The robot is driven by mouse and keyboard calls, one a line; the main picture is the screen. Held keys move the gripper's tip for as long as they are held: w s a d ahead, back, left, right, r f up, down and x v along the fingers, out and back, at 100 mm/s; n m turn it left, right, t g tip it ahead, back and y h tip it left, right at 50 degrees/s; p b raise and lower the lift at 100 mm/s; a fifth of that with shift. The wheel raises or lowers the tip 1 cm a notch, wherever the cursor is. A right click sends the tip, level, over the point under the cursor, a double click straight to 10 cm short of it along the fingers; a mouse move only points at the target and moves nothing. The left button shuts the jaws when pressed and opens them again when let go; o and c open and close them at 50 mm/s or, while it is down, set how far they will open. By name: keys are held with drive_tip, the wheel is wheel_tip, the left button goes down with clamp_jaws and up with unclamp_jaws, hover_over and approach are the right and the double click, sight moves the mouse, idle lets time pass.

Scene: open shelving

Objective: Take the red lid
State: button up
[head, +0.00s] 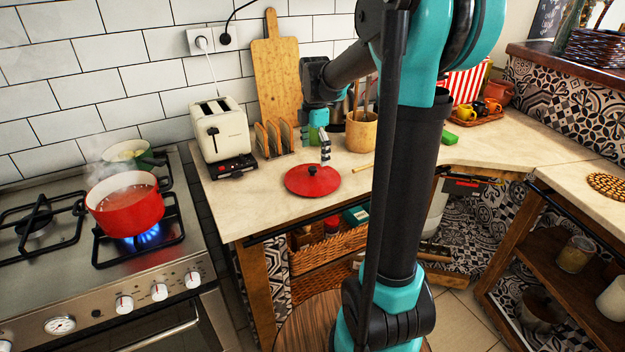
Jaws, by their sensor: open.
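The red lid (312,181) lies flat on the light countertop, with a small dark knob on its top. My gripper (324,152) is just above and behind the lid's right side, pointing down, apart from the knob as far as I can see. It is open and holds nothing visible. The gap between its fingers is too small to make out.
A toaster (220,130) and a toast rack stand behind left of the lid; a wooden utensil cup (361,131) stands behind right. A red pot (125,204) steams over a lit flame on the stove (60,280). A small wooden stick lies right of the lid.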

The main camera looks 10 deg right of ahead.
sight(313, 168)
drive_tip(key=shift+s+a+f, duration=0.1)
drive_tip(key=shift+a+f, duration=0.05)
drive_tip(key=shift+f, duration=1.4)
drive_tip(key=shift+a+f, duration=0.15)
drive_tip(key=shift+f, duration=1.35)
drive_tip(key=c, duration=1.9)
drive_tip(key=shift+s, duration=0.1)
